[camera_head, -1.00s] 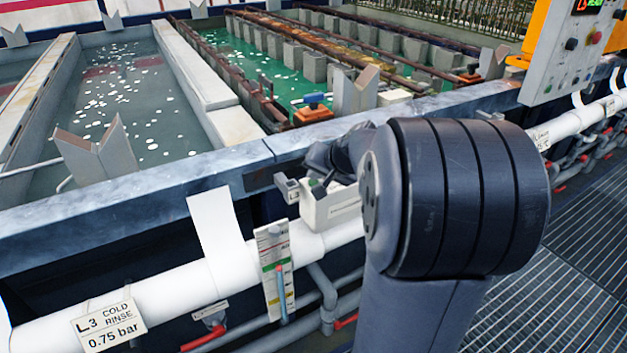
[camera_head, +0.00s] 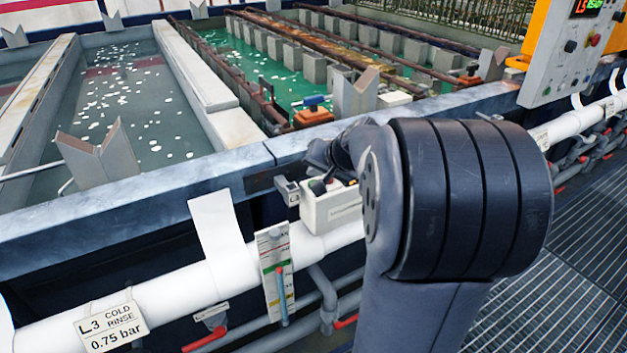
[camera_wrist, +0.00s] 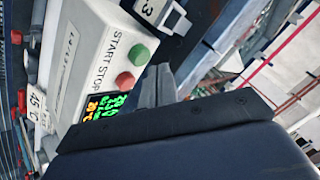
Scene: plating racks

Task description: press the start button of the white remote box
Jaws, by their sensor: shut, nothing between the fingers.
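The white remote box (camera_head: 328,211) sits on the white pipe along the front of the tanks, partly hidden behind my arm in the head view. In the wrist view, the box (camera_wrist: 88,50) shows a green button (camera_wrist: 139,54) beside the word START, a red button (camera_wrist: 125,81) beside STOP, and a lit display (camera_wrist: 105,106). My gripper (camera_wrist: 158,72) is shut and empty. Its fingertips appear close beside the green button in the wrist view, with the button uncovered. I cannot tell the height of the tips above it.
The stone tank rim (camera_head: 215,172) runs just behind the box. A small grey tag block (camera_head: 288,190) stands at the box's left. A gauge strip (camera_head: 275,275) and a white flap (camera_head: 216,238) are further left. An orange-framed control panel (camera_head: 570,55) stands at the right.

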